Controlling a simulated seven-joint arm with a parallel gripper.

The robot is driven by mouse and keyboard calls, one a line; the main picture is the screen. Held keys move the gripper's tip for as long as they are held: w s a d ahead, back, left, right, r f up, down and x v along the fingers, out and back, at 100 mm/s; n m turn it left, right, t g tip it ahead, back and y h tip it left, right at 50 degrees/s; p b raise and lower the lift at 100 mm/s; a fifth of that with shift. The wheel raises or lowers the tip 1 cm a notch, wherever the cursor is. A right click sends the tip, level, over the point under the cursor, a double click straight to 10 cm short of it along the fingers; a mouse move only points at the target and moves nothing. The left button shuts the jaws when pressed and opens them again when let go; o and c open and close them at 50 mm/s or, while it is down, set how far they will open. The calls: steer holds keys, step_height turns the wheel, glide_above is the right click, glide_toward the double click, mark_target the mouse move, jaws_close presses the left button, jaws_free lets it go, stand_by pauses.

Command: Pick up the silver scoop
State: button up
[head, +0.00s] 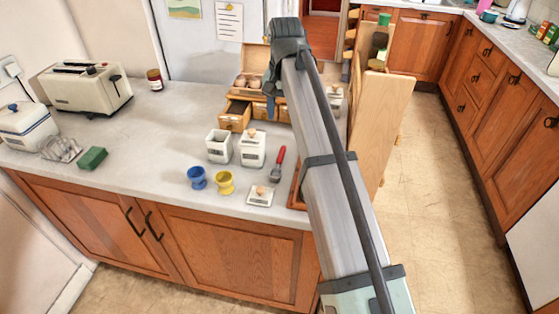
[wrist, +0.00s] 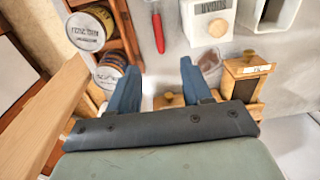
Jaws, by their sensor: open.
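A tool with a red handle (head: 281,156) and a grey metal end (head: 275,175) lies on the counter, right of the white canisters; it is the most scoop-like thing I see. In the wrist view its red handle (wrist: 157,32) shows at top centre, with most of the metal end cut off. I cannot tell for sure that it is the silver scoop. A small brownish round thing (wrist: 208,62) beside the drawers is unclear. My gripper (head: 270,103) is over the drawer area, at the back of the counter. Its blue fingers (wrist: 160,80) are apart, with nothing held between them.
White canisters (head: 252,150) (wrist: 208,20) and open wooden drawers (head: 236,116) (wrist: 245,72) stand close by. Labelled round jars (wrist: 86,30) and a wooden panel (wrist: 45,125) flank the gripper. Blue and yellow cups (head: 224,182) stand in front.

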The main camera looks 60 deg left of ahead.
glide_above(281, 156)
steer(key=shift+h, duration=0.3)
steer(key=f, duration=0.8)
steer(key=shift+d+f, duration=0.2)
steer(key=shift+f, duration=0.15)
steer(key=shift+a+f, duration=0.15)
steer(key=shift+f, duration=1.25)
steer(key=shift+a+f, duration=0.15)
steer(key=shift+f, duration=1.2)
steer(key=shift+c, duration=0.3)
jaws_close()
